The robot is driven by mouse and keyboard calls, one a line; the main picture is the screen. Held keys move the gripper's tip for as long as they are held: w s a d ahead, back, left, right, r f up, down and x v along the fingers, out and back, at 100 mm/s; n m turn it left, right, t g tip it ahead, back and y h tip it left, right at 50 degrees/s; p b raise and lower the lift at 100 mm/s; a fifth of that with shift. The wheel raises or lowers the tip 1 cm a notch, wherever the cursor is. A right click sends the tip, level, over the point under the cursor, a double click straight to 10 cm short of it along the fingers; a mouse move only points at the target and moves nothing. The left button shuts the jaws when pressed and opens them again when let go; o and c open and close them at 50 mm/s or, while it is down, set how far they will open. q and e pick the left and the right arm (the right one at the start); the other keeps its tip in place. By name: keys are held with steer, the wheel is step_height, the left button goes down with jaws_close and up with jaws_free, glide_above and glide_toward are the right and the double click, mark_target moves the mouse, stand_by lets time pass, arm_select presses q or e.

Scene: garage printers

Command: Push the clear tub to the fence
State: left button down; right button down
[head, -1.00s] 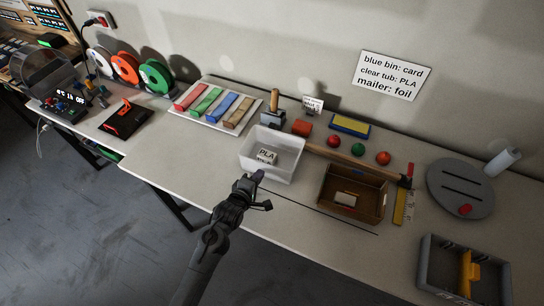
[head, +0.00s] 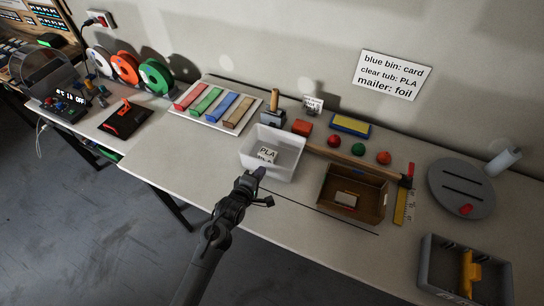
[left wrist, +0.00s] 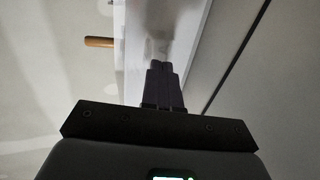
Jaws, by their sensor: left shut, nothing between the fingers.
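The clear tub (head: 289,166) stands upright on the bench near the middle, with a white "PLA" label block inside. My left gripper (head: 261,171) is shut and empty, its fingertips at the tub's front wall. In the left wrist view the shut fingers (left wrist: 161,66) point at the pale tub wall (left wrist: 189,25) and look to be at or touching it; exact contact is hard to tell. A long wooden strip (head: 340,158), which looks like the fence, runs behind and to the right of the tub. My right gripper is not in view.
A brown box (head: 327,189) stands right of the tub. A tray of coloured bars (head: 181,115) is at back left. The bench left of the tub is clear.

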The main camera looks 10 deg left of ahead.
arm_select(q)
steer(key=shift+w+d, duration=0.1)
steer(key=shift+w, duration=0.55)
stand_by(0.3)
steer(key=p+v, duration=0.3)
steer(key=shift+w+r, duration=0.15)
steer(key=shift+r, duration=0.15)
steer(key=shift+p+v, duration=0.75)
steer(key=shift+p, duration=0.2)
steer(key=shift+f, duration=0.1)
